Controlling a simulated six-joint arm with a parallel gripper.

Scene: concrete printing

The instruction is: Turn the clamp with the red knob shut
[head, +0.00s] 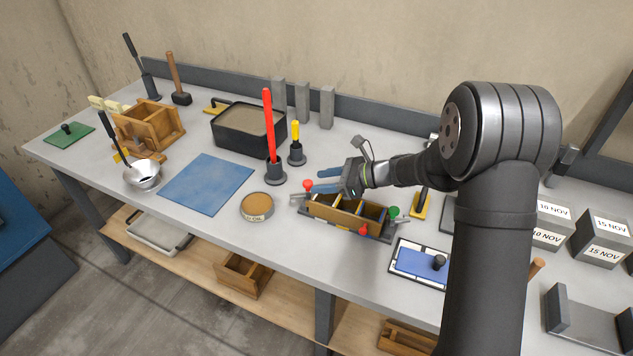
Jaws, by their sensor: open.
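A wooden three-gang mould (338,214) sits on a dark base on the workbench. A red knob (308,186) stands up at its left end, on a metal clamp. A second small red knob (363,231) shows low at the mould's front right. A green knob (393,211) is at its right end. My gripper (321,181) is open and empty, its blue-grey fingers pointing left above the mould's back left, close to the left red knob. I cannot tell whether they touch it. The clamp's exact angle is too small to tell.
A tall red-handled tool (269,130) and a yellow-handled one (296,141) stand upright in holders behind left. A round tin (256,206) and blue mat (206,183) lie left. A blue float (421,262) lies right, near labelled blocks (551,222).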

